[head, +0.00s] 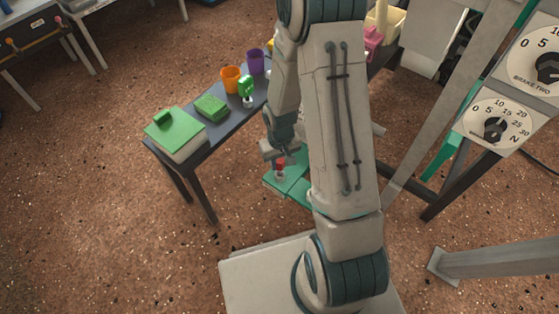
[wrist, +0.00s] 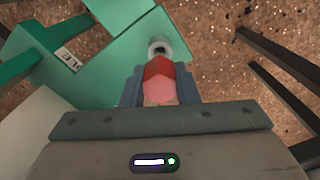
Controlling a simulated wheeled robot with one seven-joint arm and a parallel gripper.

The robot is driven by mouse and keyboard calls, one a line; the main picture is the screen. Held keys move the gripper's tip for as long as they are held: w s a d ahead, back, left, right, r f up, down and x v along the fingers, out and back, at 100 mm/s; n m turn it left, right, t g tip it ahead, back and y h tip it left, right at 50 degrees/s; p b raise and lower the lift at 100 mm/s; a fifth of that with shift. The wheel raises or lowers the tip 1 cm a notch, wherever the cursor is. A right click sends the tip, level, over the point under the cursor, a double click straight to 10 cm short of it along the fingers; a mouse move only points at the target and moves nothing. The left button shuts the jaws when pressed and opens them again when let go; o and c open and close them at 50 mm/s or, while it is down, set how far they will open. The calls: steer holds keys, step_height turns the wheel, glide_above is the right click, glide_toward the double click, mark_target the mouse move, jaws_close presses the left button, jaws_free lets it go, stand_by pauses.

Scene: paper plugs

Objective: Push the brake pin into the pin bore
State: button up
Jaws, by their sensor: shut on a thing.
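The brake pin (wrist: 158,72) has a red head and sits between the two fingers of my gripper (wrist: 160,90) in the wrist view. My gripper is shut on it. In the head view the red pin (head: 281,162) shows below my gripper (head: 280,155), above the green plate (head: 295,188). A pale grey ring with a dark centre, which looks like the pin bore (wrist: 158,47), lies just beyond the red head at the edge of the green part. The pin's lower end is hidden, so I cannot tell whether it is in the bore.
A dark table (head: 205,150) stands left of my arm, holding a green-lidded box (head: 177,137), a green block (head: 211,107), an orange cup (head: 230,79) and a purple cup (head: 255,61). Dials (head: 497,122) and grey posts stand at the right.

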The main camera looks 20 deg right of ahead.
mark_target(280, 169)
steer(key=shift+f+b, duration=1.65)
steer(key=shift+f, duration=0.45)
steer(key=o, duration=1)
steer(key=shift+o, duration=0.2)
steer(key=shift+r, duration=0.1)
steer(key=shift+r+p, duration=2.35)
steer(key=shift+r, duration=0.4)
step_height(280, 169, up, 14)
steer(key=p, duration=0.5)
steer(key=shift+p, duration=0.35)
steer(key=shift+f, duration=0.1)
